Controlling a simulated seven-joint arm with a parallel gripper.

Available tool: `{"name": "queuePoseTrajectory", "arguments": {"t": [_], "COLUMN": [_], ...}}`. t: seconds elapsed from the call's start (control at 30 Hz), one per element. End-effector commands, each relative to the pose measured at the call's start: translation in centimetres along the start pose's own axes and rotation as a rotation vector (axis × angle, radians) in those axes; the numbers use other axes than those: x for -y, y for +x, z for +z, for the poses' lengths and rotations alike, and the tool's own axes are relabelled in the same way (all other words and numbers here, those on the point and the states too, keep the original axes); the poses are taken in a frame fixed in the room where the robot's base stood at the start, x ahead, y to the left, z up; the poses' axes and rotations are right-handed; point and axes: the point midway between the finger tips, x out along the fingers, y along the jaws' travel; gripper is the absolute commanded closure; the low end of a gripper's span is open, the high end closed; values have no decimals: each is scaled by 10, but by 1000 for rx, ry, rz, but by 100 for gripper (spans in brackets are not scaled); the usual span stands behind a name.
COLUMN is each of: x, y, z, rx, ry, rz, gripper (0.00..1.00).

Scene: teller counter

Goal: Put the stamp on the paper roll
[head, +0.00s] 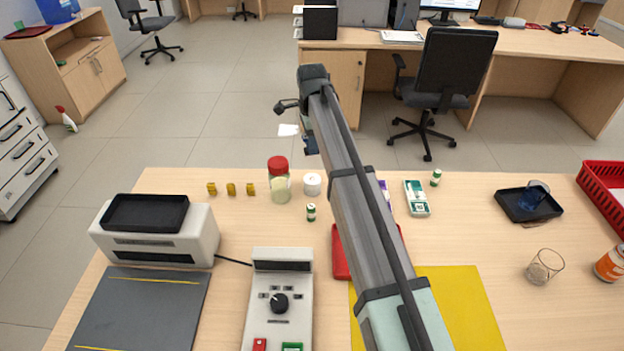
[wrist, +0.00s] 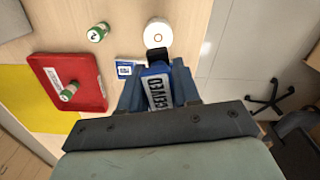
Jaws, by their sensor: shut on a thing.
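My gripper (wrist: 157,85) is shut on a blue stamp (wrist: 158,92) with a white label reading "CEIVED" and a black end, in the wrist view. The paper roll (wrist: 158,33) is a white round roll seen from above, just beyond the stamp's black end; I cannot tell the height between them. In the head view the paper roll (head: 312,185) stands on the counter right of a red-lidded jar (head: 279,184). My arm hides most of the gripper there; a dark blue piece (head: 310,145) shows beside the arm, beyond the counter's far edge in the picture.
Yellow blocks (head: 231,189) line up left of the jar. A card device (head: 280,300), yellow mat (head: 465,300), black tray (head: 520,207) and glass (head: 543,268) occupy the counter.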

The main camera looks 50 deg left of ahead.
Motion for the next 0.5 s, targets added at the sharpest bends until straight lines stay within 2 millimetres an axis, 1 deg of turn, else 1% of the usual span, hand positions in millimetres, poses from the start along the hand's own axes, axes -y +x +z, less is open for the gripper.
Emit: {"name": "queuePoseTrajectory", "arguments": {"t": [0.2,0.37,0.5], "x": [-2,-2,-3], "y": [0,1,12], "z": [0,-1,-1], "rx": [-1,-2,-2], "ry": [173,235,247], "rz": [13,15,15], "gripper": [99,99,99]}}
